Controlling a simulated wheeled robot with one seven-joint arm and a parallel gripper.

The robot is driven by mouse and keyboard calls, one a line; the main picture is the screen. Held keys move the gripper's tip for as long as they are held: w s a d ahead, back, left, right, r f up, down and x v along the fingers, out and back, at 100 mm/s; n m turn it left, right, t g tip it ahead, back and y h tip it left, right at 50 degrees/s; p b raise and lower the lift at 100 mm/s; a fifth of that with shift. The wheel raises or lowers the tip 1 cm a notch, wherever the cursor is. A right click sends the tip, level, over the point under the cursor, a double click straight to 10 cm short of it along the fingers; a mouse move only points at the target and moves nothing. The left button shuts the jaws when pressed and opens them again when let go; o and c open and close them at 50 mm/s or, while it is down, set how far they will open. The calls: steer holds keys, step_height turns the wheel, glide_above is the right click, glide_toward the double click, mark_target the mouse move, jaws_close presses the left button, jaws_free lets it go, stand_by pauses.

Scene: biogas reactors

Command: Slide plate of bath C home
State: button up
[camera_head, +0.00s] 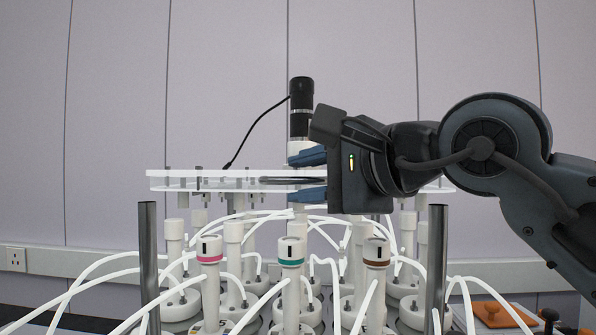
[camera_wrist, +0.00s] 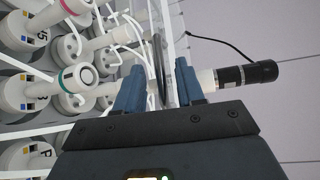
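A white plate (camera_head: 215,180) lies level above a cluster of reactor bottles in the head view. Its edge also shows in the wrist view (camera_wrist: 169,50). A dark ring-like part (camera_wrist: 158,65) lies along it. My gripper (camera_head: 290,177) is at the plate's near side, with one blue finger above and one below. In the wrist view my gripper (camera_wrist: 157,68) is open, with gaps visible between the fingers and what lies between them. A black cylindrical motor (camera_head: 301,105) stands upright above the plate, just behind my gripper. No letter marking bath C is readable.
Bottles with pink (camera_head: 209,259), teal (camera_head: 291,262) and brown (camera_head: 376,262) bands stand below, with many white tubes looping around. Two metal posts rise at the left (camera_head: 148,260) and right (camera_head: 436,260). A thin black cable (camera_head: 255,125) runs from motor to plate.

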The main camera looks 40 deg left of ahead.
steer(key=shift+w+a+f, duration=0.15)
steer(key=shift+a, duration=0.55)
steer(key=shift+c, duration=0.5)
jaws_close()
